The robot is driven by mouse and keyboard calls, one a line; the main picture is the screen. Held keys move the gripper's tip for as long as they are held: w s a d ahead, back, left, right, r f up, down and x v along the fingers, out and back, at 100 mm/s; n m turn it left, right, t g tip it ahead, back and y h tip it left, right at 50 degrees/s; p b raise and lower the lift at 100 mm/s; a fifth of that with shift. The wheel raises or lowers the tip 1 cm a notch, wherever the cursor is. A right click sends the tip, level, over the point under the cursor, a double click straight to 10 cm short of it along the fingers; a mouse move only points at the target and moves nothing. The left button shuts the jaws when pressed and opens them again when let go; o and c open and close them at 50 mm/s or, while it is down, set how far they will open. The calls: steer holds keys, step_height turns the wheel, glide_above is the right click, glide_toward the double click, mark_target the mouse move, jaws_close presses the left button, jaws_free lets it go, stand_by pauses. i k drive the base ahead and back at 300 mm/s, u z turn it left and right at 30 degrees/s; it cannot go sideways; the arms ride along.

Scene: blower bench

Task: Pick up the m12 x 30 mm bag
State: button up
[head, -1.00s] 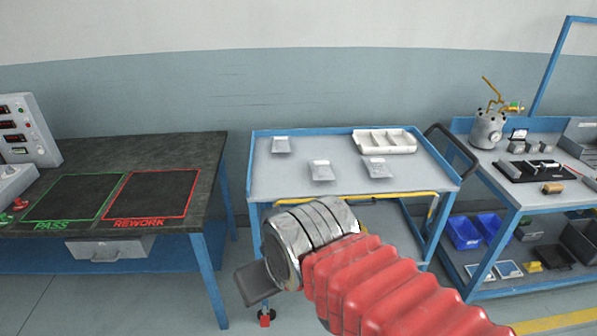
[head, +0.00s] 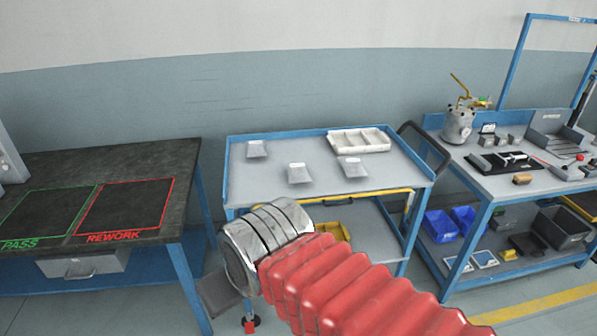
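Three small clear bags with white labels lie on the grey top of the blue cart (head: 240,190). One bag (head: 257,150) is at the back left, one bag (head: 299,174) is at the front middle, and one bag (head: 352,168) is at the right, in front of the white tray. The labels are too small to read, so I cannot tell which is the m12 x 30 mm bag. My gripper (head: 218,293) is in front of the cart, low and left, apart from the bags. Only a dark part of it shows past my metal wrist, and its fingers cannot be made out.
A white divided tray (head: 359,141) sits at the cart's back right. A dark bench (head: 130,165) with PASS and REWORK areas stands left. A second blue bench (head: 480,180) with tools and a metal pot (head: 458,124) stands right, beyond the cart's black handle.

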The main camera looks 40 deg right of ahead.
mark_target(297, 172)
steer(key=z, duration=0.05)
steer(key=i, duration=0.95)
steer(key=u, duration=0.1)
